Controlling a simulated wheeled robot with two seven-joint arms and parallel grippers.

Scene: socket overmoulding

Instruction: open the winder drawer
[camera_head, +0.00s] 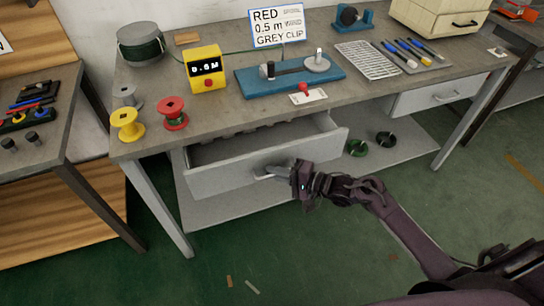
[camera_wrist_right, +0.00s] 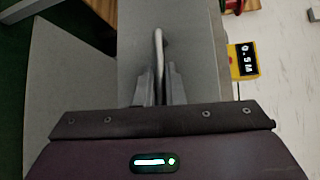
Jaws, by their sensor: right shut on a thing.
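The winder drawer (camera_head: 235,172) under the bench is pulled out, its grey front standing clear of the bench and its inside partly in view. Its bar handle (camera_head: 268,172) is on the front face. My right gripper (camera_head: 283,173) is at the handle. In the right wrist view the two fingers (camera_wrist_right: 159,92) are closed around the handle bar (camera_wrist_right: 158,50), in front of the grey drawer front (camera_wrist_right: 190,60). My left gripper is in neither view.
The bench top (camera_head: 215,105) holds a yellow meter (camera_head: 205,70), a blue winder (camera_head: 290,78), and red (camera_head: 172,112) and yellow (camera_head: 127,124) spools. A second drawer (camera_head: 430,95) at the right is shut.

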